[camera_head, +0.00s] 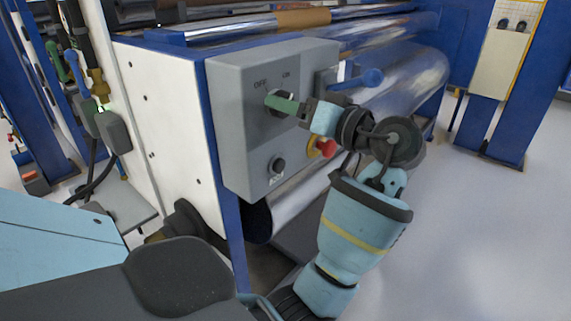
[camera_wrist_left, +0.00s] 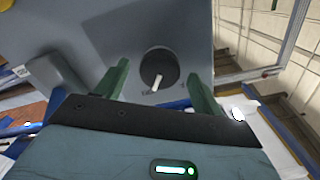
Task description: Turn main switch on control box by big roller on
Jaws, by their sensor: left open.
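The grey control box (camera_head: 232,125) is mounted at the end of the big roller (camera_head: 420,75). Its main switch (camera_head: 287,96) sits below the OFF and ON labels and is partly hidden by my gripper. In the left wrist view the switch (camera_wrist_left: 159,66) is a round black knob with a white pointer. My left gripper (camera_head: 283,105) is at the switch. In the left wrist view its green fingers (camera_wrist_left: 160,82) are open, one on each side of the knob, with visible gaps. I cannot tell how far the fingertips are from the panel. My right gripper is not in view.
A red emergency button (camera_head: 326,148) on a yellow base and a lower black knob (camera_head: 277,165) are on the same box, close to my left wrist. A blue handle (camera_head: 368,78) sticks out to the right. Open floor (camera_head: 480,230) lies at the right.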

